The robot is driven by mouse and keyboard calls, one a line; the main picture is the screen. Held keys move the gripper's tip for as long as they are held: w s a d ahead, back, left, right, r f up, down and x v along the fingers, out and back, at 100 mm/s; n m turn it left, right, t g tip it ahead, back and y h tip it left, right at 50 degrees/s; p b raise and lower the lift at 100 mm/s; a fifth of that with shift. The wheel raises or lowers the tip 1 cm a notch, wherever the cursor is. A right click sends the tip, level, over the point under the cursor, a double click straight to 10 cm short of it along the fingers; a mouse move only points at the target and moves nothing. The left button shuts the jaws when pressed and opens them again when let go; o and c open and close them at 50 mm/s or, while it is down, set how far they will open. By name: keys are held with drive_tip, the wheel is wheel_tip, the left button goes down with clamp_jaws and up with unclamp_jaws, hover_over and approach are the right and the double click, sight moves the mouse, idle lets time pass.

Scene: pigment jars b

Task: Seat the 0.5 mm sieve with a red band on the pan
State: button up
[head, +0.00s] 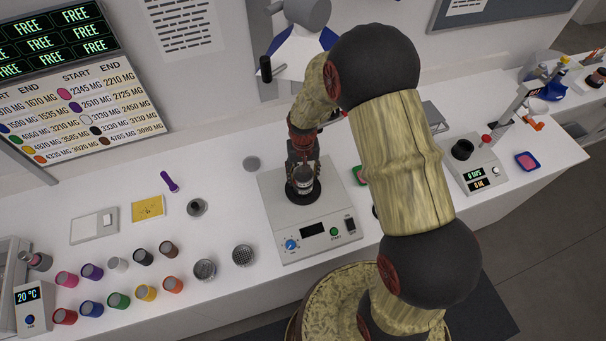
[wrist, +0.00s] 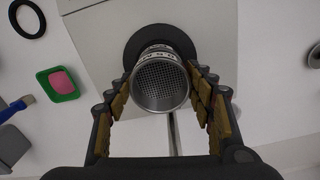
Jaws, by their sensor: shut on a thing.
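My gripper (head: 302,160) is shut on a small silver cylinder with a metal mesh, the sieve (wrist: 160,85). In the wrist view the fingers (wrist: 163,92) press on it from both sides. In the head view the sieve (head: 303,181) is over the dark round plate (head: 303,195) of the grey machine. I cannot tell whether a pan is under the sieve, or whether the sieve touches anything below.
The grey machine (head: 290,245) has a blue knob and a green button. Several coloured jars (head: 118,300) stand at the left. A grey cup (head: 196,207) and a grey disc (head: 252,163) lie nearby.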

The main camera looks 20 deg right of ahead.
sight(303, 178)
drive_tip(key=shift+f+b, duration=0.6)
drive_tip(key=shift+f, duration=0.3)
drive_tip(key=o, duration=1.3)
drive_tip(key=shift+r, duration=0.1)
wheel_tip(303, 178, up, 12)
